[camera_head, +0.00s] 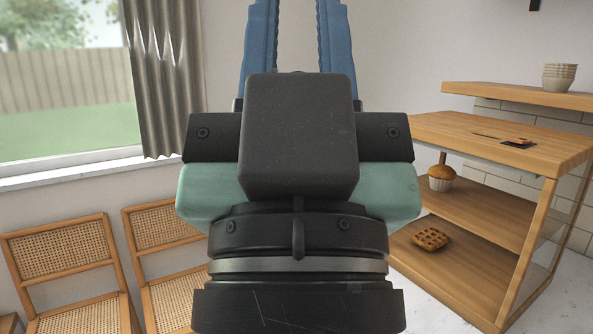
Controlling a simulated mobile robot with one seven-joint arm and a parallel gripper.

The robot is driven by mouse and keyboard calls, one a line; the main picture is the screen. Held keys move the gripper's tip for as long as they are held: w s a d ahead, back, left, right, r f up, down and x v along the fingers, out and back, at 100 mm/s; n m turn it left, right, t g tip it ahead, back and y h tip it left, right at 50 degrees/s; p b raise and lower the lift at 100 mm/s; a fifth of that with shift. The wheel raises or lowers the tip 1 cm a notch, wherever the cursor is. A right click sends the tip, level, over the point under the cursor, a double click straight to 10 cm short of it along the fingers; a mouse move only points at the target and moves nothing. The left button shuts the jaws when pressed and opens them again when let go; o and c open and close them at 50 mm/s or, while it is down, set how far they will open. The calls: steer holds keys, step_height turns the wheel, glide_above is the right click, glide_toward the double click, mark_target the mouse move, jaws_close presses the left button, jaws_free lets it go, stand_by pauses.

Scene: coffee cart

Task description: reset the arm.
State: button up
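My gripper (294,40) fills the middle of the head view, pointing up and away. Its two blue fingers stand apart, with grey wall showing between them. No object shows between the visible parts of the fingers. The fingertips run past the top edge of the picture and are cut off. The dark wrist and the green housing hide what lies straight behind them.
A wooden cart (545,140) stands at the right. A muffin (441,178) and a waffle (430,239) are on its shelves. Stacked bowls (559,78) sit on a wall shelf (500,93). Two cane chairs (62,252) stand at the left under a window (60,90) with a curtain (165,80).

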step_height(320, 180, up, 16)
steer(key=p, duration=1.3)
steer(key=shift+p, duration=0.4)
steer(key=shift+d, duration=0.1)
